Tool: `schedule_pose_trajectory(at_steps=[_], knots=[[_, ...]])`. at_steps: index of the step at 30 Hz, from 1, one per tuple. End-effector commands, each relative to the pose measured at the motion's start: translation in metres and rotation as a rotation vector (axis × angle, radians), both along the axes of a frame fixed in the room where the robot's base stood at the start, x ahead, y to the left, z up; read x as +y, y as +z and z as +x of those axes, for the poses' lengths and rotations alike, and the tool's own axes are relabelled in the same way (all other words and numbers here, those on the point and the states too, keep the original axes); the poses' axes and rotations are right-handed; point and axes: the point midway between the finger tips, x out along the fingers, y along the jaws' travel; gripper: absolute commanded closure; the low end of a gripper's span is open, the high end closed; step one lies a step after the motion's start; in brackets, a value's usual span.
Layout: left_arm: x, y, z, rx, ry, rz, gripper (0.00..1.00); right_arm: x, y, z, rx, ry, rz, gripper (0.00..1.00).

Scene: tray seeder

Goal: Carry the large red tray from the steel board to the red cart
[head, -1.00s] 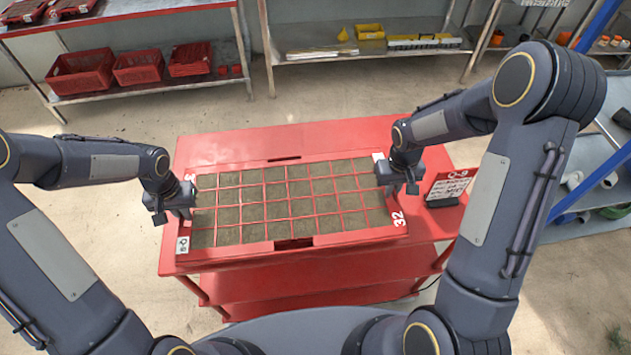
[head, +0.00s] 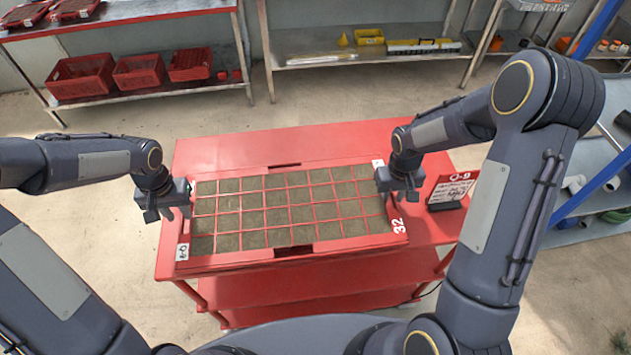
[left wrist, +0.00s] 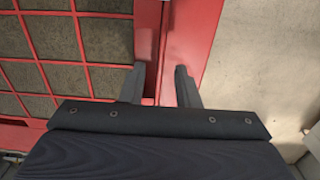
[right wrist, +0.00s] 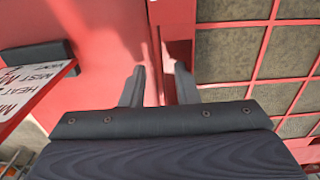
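The large red tray (head: 290,247), its cells filled with brown soil, lies on the red cart (head: 235,150). Its left edge shows in the left wrist view (left wrist: 147,45) and its right edge in the right wrist view (right wrist: 179,50). My left gripper (head: 168,212) is at the tray's left edge. Its fingers are apart, one on the tray side and one over the cart top. My right gripper (head: 398,195) is at the right edge, fingers apart. Contact between either gripper's fingers and the rim cannot be told. The steel board cannot be made out.
A sign (head: 452,188) on a dark base stands on the cart right of the tray, near my right gripper. A shelf with red crates (head: 80,75) is at the back left. Another shelf (head: 365,52) stands behind the cart. Floor is clear between.

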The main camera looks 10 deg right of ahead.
Motion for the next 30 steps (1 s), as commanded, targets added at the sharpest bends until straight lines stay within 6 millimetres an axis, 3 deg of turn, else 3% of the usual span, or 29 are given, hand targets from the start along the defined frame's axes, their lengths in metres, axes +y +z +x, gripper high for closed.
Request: schedule_pose_trajectory(at_steps=[6, 14, 24, 30], knots=[[0.000, 0.031, 0.001, -0.002, 0.000, 0.001, 0.71, 0.001, 0.000, 0.000, 0.000, 0.001, 0.001, 0.71], [0.000, 0.042, -0.001, 0.002, -0.001, 0.000, 0.71, 0.000, 0.010, 0.001, -0.003, 0.000, 0.000, 0.71], [0.000, 0.041, 0.000, 0.001, -0.001, 0.000, 0.71, 0.000, 0.078, 0.002, -0.007, 0.001, 0.000, 0.71], [0.000, 0.041, 0.000, 0.001, -0.001, 0.000, 0.71, 0.000, 0.109, 0.001, -0.004, -0.001, 0.001, 0.71]])
